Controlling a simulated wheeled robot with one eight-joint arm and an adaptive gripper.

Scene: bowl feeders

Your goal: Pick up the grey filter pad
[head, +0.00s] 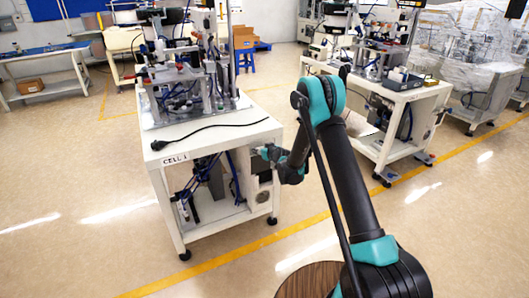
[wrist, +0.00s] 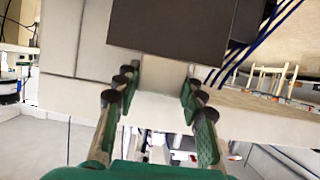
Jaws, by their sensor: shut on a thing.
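In the wrist view a pale grey piece, which looks to be the filter pad (wrist: 163,78), fills the gap between the fingertips of my gripper (wrist: 159,88). The fingers have dark round tips and green pads, and they are shut on it from both sides. In the head view my gripper (head: 268,152) is small, at the right side of the white CELL 1 table (head: 215,134), just below its top. The pad is too small to make out clearly there.
A dark grey box-like face (wrist: 172,32) stands just beyond the fingertips in the wrist view. A black cable (head: 205,127) lies on the CELL 1 top, in front of the feeder machine. Another equipment table (head: 405,92) stands to the right. Open floor lies between them.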

